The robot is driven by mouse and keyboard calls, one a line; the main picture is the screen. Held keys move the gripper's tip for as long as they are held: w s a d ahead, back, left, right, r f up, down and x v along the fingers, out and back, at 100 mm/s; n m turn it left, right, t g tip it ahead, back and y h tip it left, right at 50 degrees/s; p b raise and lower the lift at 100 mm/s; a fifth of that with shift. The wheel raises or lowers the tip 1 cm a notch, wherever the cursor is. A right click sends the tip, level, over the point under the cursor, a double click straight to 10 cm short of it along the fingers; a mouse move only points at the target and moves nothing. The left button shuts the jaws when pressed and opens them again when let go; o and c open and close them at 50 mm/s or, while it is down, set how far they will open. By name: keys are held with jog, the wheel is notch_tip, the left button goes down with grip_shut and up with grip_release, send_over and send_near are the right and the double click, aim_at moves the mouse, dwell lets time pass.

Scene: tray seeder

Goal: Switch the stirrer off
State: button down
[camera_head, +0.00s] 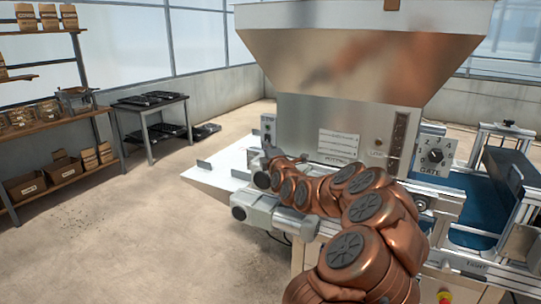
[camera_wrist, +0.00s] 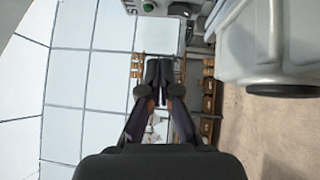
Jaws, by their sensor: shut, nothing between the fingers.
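A small grey switch box (camera_head: 268,128) is fixed at the left edge of the steel hopper machine in the head view; its label is too small to read. The wrist view shows a pale panel with a green button (camera_wrist: 148,6) at its top edge, beyond my fingertips. I cannot tell the switch's position. My gripper (camera_head: 268,152) is at the machine's left side, just below the switch box, and small in the head view. In the wrist view my gripper (camera_wrist: 158,66) has its fingers together and empty, apart from the panel.
The steel hopper (camera_head: 350,65) rises behind my arm. A dial plate marked GATE (camera_head: 434,157) is on its right, near a blue conveyor (camera_head: 480,205). A white side table (camera_head: 215,168) juts left. Shelves (camera_head: 45,110) and a black stand (camera_head: 150,105) are farther left; open floor lies between.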

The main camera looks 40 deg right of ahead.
jog(key=shift+r+b+v, duration=0.15)
jog(key=shift+b+v, duration=0.15)
jog(key=shift+v, duration=0.75)
jog(key=shift+r+b+v, duration=0.2)
jog(key=shift+b+v, duration=0.05)
jog(key=shift+v, duration=0.85)
